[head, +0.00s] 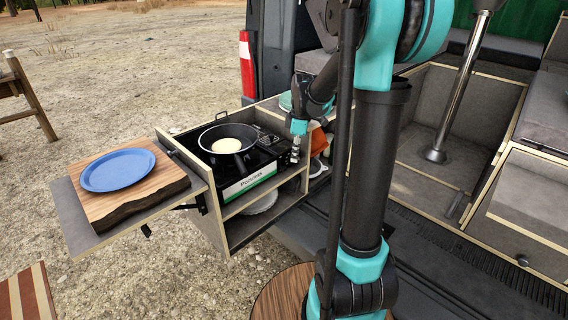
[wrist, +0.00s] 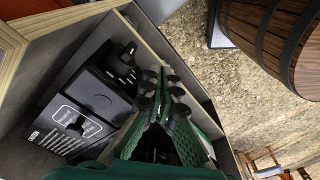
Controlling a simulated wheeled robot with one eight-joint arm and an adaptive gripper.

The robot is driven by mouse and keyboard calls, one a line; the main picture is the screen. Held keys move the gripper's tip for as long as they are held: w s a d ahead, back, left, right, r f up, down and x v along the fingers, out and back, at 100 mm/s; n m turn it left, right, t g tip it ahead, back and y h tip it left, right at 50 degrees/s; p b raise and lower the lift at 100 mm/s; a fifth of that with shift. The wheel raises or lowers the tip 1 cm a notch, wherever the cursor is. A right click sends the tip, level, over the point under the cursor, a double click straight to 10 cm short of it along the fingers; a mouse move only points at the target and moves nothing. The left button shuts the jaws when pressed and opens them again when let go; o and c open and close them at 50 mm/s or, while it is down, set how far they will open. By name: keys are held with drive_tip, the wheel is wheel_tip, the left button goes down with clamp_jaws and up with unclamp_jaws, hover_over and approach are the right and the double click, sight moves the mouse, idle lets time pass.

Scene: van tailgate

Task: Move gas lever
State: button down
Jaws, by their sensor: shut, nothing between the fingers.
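The gas stove (head: 240,182) sits on the upper shelf of the pull-out kitchen box, a black pan (head: 228,140) with a pale round of food on it. My gripper (head: 296,152) is at the stove's right end. In the wrist view my gripper (wrist: 165,88) is shut and empty, its fingers beside the stove's dark end panel (wrist: 92,97). That panel carries white print and small black raised parts (wrist: 126,64). I cannot tell for sure which part is the gas lever, nor whether my fingertips touch it. My arm hides part of the area in the head view.
A blue plate (head: 118,170) lies on a wooden board (head: 157,190) on the fold-out shelf at left. The kitchen box wall (wrist: 190,62) runs close beside my fingers. A wooden barrel (wrist: 275,35) stands outside it. The van interior is at right.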

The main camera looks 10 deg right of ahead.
wheel_tip(320, 180, up, 11)
drive_tip(key=d, duration=0.1)
drive_tip(key=shift+s, duration=0.15)
drive_tip(key=shift+f, duration=0.15)
